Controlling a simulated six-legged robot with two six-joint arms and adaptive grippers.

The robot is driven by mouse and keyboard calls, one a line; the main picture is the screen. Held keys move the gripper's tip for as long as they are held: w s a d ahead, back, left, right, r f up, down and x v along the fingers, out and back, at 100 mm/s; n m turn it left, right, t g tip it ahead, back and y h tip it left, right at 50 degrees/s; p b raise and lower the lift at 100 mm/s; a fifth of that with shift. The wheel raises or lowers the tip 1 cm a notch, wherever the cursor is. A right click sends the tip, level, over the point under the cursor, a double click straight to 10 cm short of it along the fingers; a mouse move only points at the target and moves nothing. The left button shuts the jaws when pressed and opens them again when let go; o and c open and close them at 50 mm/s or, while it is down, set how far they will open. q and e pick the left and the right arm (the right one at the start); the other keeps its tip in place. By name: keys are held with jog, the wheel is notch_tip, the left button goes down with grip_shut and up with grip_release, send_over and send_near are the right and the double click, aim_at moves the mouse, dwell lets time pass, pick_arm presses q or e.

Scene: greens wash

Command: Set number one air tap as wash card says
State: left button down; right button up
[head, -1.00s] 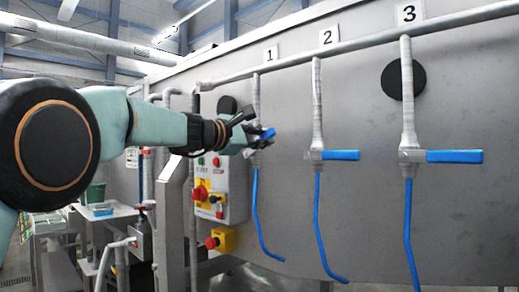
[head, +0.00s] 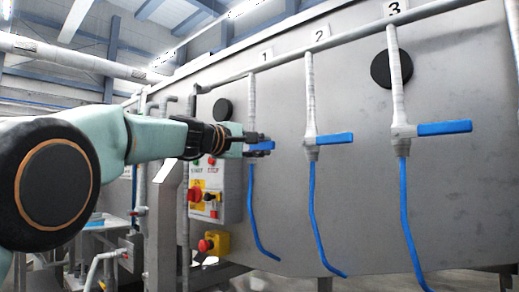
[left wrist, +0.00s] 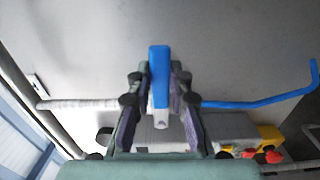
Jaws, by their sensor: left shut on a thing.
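The number one tap has a blue lever (head: 264,145) on a grey pipe under the "1" label (head: 266,55). My left gripper (head: 257,147) reaches it from the left and is shut on this lever. In the left wrist view the blue lever (left wrist: 159,75) lies between the two fingers (left wrist: 159,88). It stands across the line of its pipe (left wrist: 80,104) and blue hose (left wrist: 255,102). The fingers hide part of the lever and the valve body in the head view. I cannot make out a wash card. My right gripper is not in view.
Tap two (head: 330,139) and tap three (head: 443,128) have blue levers pointing right, across their pipes. Blue hoses hang below. A control box (head: 207,190) with a red knob and a yellow stop box (head: 214,243) sit lower left of tap one on the steel wall (head: 360,210).

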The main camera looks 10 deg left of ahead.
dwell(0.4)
pick_arm(q)
jog(key=c, duration=1.2)
grip_release()
jog(key=shift+w+f, duration=0.1)
jog(key=v, duration=1.2)
